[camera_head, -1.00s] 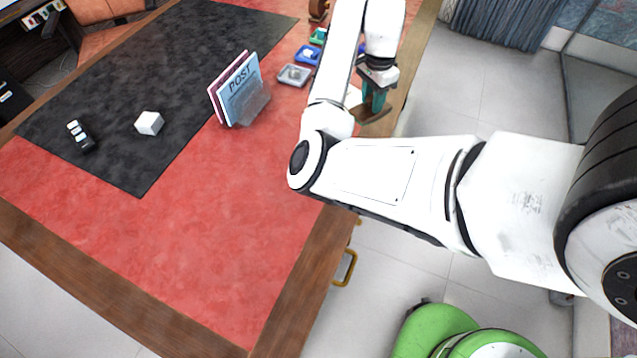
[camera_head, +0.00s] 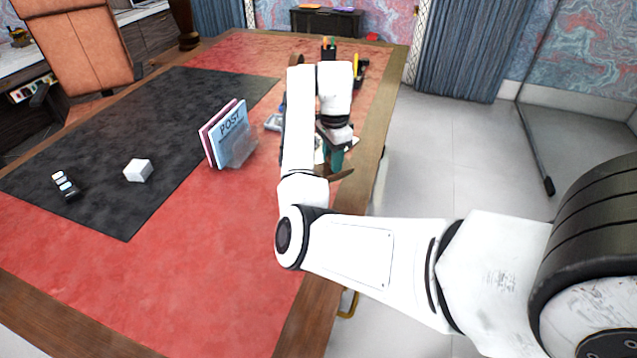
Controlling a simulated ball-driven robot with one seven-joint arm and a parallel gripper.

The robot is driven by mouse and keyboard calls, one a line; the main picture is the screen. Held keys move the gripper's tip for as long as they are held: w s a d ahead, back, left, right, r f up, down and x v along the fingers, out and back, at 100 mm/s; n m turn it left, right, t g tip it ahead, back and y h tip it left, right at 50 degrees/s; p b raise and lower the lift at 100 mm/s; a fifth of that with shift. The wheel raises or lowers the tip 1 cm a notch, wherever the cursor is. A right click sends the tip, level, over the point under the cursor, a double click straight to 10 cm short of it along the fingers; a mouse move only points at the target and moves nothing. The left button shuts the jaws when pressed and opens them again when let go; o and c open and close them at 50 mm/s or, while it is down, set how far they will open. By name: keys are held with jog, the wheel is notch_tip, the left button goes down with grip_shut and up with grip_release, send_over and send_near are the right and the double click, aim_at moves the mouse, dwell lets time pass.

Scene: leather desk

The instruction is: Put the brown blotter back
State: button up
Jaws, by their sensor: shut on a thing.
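The brown blotter (camera_head: 341,175) is a small dark-brown piece at the lower end of my gripper (camera_head: 334,161). My gripper points down with teal fingers and is shut on the blotter. It is over the right side of the red leather desk top (camera_head: 215,225), near the wooden edge. My own arm links hide part of the desk just left of the gripper. I cannot tell whether the blotter touches the desk.
A letter holder marked POST (camera_head: 228,135) stands left of my arm. A pen cup (camera_head: 328,48) stands at the back. The front red area is clear.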

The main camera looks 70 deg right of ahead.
jog(key=w+f, duration=0.2)
jog(key=w+d+f, duration=0.1)
jog(key=w+f, duration=0.1)
jog(key=f, duration=0.1)
jog(key=shift+w+f, duration=0.15)
jog(key=shift+f, duration=1.55)
jog(key=shift+f, duration=0.15)
jog(key=o, duration=1)
notch_tip(320, 180, up, 12)
